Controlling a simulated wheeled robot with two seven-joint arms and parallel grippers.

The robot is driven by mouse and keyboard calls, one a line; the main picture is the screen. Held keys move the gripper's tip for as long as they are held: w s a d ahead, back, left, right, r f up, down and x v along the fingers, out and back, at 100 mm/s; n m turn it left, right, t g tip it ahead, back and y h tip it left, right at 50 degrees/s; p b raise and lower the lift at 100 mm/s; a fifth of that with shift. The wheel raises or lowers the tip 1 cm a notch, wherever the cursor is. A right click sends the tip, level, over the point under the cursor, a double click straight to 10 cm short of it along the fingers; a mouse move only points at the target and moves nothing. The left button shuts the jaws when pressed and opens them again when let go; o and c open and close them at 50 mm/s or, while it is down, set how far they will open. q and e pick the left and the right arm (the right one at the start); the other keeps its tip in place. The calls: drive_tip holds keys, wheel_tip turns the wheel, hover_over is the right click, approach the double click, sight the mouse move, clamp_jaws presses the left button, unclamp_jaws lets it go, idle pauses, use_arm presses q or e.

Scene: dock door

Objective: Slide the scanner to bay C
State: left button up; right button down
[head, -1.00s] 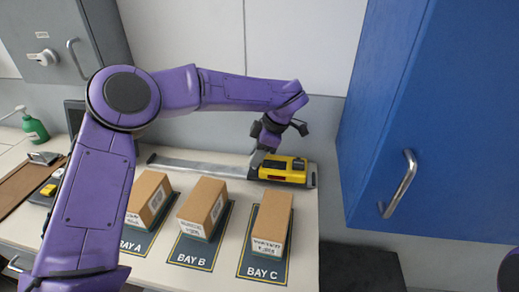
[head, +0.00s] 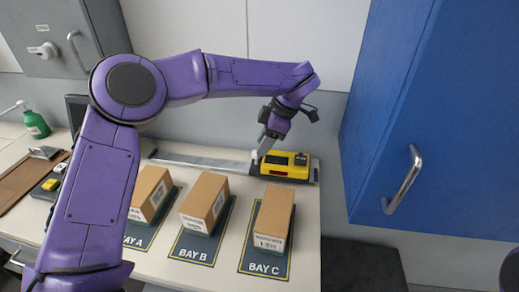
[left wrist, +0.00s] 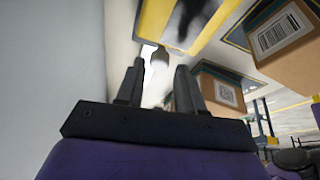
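The yellow and black scanner (head: 285,166) sits at the right end of the grey rail (head: 205,163), behind the box on the mat marked BAY C (head: 265,267). A small pale knob (head: 254,155) stands at the scanner's left end. My left gripper (head: 264,152) is just above and beside this knob. In the left wrist view, its two fingers (left wrist: 160,82) are spread, with the knob (left wrist: 160,57) showing beyond and between their tips, not clasped. Yellow parts of the scanner (left wrist: 155,20) show above it. My right gripper is not in view.
Cardboard boxes stand on the mats of bay A (head: 150,193), bay B (head: 205,202) and bay C (head: 273,217), in front of the rail. A blue cabinet (head: 420,110) with a metal handle (head: 404,182) rises at the right. A green bottle (head: 36,126) stands far left.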

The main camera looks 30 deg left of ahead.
sight(274, 158)
use_arm(q)
drive_tip(key=s+v, duration=0.1)
drive_tip(key=v, duration=0.6)
drive_tip(key=shift+w+r, duration=0.25)
drive_tip(key=shift+w, duration=0.25)
